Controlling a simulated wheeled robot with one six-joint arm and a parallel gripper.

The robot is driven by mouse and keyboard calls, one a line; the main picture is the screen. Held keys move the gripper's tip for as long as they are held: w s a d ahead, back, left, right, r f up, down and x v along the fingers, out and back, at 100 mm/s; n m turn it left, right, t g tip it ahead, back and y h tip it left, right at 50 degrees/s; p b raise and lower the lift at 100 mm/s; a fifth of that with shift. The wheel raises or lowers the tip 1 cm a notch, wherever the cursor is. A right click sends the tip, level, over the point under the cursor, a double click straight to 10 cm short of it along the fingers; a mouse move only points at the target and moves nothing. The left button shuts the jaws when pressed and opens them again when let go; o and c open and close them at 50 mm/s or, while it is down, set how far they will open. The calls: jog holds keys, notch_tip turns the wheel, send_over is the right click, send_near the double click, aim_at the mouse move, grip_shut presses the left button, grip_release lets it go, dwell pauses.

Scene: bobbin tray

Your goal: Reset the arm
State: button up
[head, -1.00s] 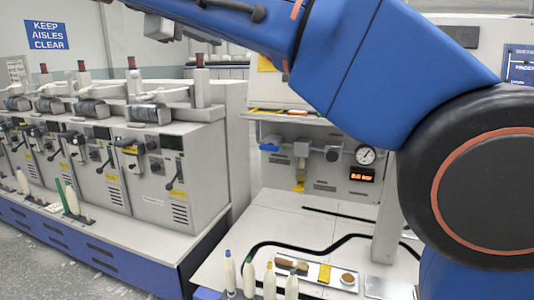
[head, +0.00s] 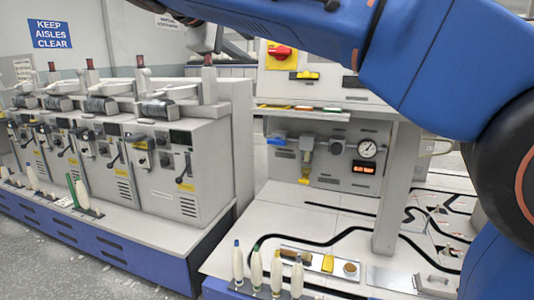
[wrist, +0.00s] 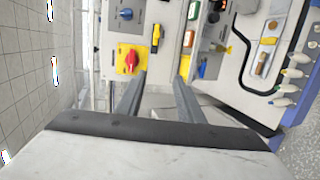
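Beyond the fingers is the pale panel of the bench, with a red knob on a yellow plate (wrist: 127,60). The fingers touch nothing that I can see. The tray (head: 288,252) with small items lies on the bench, well away from my gripper.
Several bobbins (head: 257,272) stand at the bench's front edge. Grey machines (head: 180,185) line the left on a blue-sided base. A grey post (head: 390,190) rises from the bench, and a gauge (head: 367,148) sits on the back panel. The white bench top has open room.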

jog(key=s+d+f+m+g+y, duration=0.1)
jog(key=s+d+f+m+g, duration=0.15)
jog(key=d+f, duration=0.95)
jog(key=s+d+f+m+g+y, duration=0.1)
jog(key=s+d+f+g, duration=0.25)
jog(key=d+f, duration=0.95)
jog(key=s+d+f+m+y, duration=0.2)
jog(key=s+d+f+m, duration=0.2)
jog(key=s+f, duration=0.7)
jog(key=s+d+f+m+g+y, duration=0.1)
jog(key=s+d+f+m, duration=0.4)
jog(key=s+f, duration=0.5)
notch_tip(320, 180, down, 4)
jog(key=shift+s+d+f+y, duration=0.1)
jog(key=shift+s+d+y, duration=0.2)
jog(key=shift+y, duration=0.6)
jog(key=shift+c, duration=0.4)
